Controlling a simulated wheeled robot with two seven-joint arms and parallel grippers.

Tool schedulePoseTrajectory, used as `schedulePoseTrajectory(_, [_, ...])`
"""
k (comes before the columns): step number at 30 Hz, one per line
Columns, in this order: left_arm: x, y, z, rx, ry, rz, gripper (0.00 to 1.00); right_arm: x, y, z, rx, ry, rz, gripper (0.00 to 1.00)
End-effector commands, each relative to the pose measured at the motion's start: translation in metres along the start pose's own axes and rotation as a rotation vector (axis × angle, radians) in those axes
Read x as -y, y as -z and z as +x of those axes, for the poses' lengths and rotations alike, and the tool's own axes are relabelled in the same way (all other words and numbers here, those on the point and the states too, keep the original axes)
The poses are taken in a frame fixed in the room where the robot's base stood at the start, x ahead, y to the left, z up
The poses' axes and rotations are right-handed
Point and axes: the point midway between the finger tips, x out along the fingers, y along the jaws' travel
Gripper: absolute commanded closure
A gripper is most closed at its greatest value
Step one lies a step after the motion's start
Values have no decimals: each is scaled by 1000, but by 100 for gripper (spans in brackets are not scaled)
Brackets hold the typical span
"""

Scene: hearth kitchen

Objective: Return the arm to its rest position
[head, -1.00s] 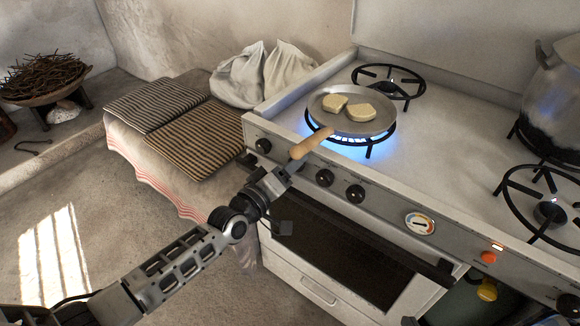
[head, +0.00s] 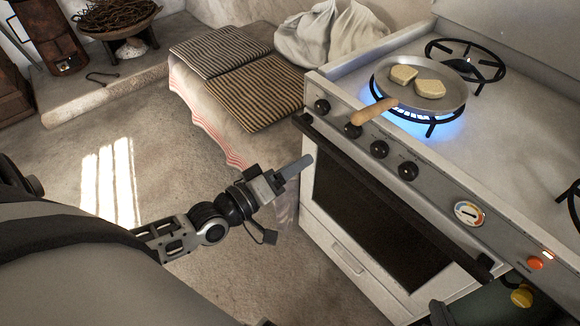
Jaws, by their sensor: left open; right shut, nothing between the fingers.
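My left gripper (head: 295,168) is open and empty, in front of the stove's oven door, with its fingers pointing right. Its arm (head: 208,228) comes in from the lower left. The gripper is clear of the pan handle (head: 375,111), which has a wooden grip and sticks out over the stove's front edge. The pan (head: 447,99) sits on the lit burner with two pale pieces of food (head: 430,88) in it.
The white stove (head: 510,150) fills the right, with knobs and a dark oven door handle (head: 390,200) along its front. A bench with striped cushions (head: 250,95) stands behind the arm. A stone ledge with a bowl of twigs (head: 118,18) is at the upper left. Open floor (head: 190,130) lies left.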

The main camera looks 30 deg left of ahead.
Motion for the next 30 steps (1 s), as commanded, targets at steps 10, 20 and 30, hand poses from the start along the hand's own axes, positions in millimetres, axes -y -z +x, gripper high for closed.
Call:
schedulePoseTrajectory(10, [0,0,-6,0,0,0,43,0,0,0,1,0,-1,100])
schedulePoseTrajectory(20, [-2,-5,-7,10,6,14,43,0,0,0,2,0,-1,100])
schedulePoseTrajectory(30, [-18,-104,-48,337,227,568,43,0,2,-4,13,-5,-10,100])
